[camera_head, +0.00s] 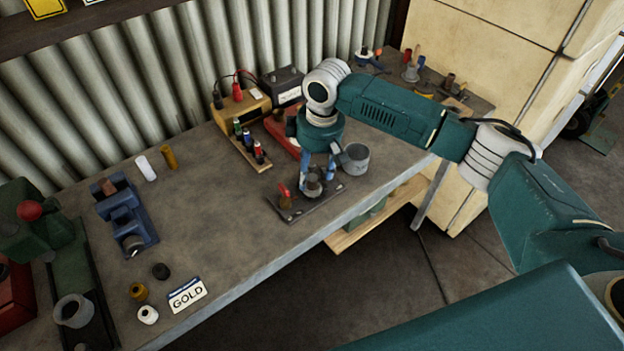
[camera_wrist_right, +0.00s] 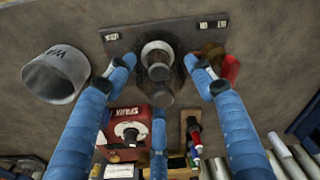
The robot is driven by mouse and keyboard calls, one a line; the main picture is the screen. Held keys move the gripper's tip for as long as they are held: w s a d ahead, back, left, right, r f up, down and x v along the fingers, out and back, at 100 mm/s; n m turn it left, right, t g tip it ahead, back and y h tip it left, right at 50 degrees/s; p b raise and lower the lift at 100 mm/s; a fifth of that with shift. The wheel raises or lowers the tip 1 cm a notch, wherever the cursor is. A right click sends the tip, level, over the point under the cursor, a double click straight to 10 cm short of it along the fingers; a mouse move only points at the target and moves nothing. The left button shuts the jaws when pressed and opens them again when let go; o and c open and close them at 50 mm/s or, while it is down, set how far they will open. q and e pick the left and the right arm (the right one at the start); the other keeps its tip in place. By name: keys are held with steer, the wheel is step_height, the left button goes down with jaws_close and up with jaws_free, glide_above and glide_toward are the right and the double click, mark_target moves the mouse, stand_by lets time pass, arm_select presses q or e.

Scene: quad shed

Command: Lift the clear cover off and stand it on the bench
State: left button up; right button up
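The clear cover (camera_wrist_right: 159,98) looks like a smoky see-through cylinder over a pale round piece on a dark plate (camera_wrist_right: 118,44). In the head view the plate (camera_head: 274,208) lies near the bench's front edge. My right gripper (camera_head: 319,168) is above the plate. In the right wrist view the blue fingers of this gripper (camera_wrist_right: 159,64) surround the cover, with a tip close on either side and a third finger below it in the picture. Whether they press on it cannot be told. The cover appears to stand on the plate. My left gripper is not in view.
A grey cup (camera_head: 355,160) stands close to the right of the plate. A red-handled item (camera_head: 285,197) stands at the plate's left end. A red box (camera_head: 280,132) and a rack of small bottles (camera_head: 250,150) are behind. The bench's middle (camera_head: 215,225) is clear.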

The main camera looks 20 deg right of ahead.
steer(key=c, duration=0.5)
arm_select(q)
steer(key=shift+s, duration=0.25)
arm_select(e)
steer(key=shift+r, duration=0.1)
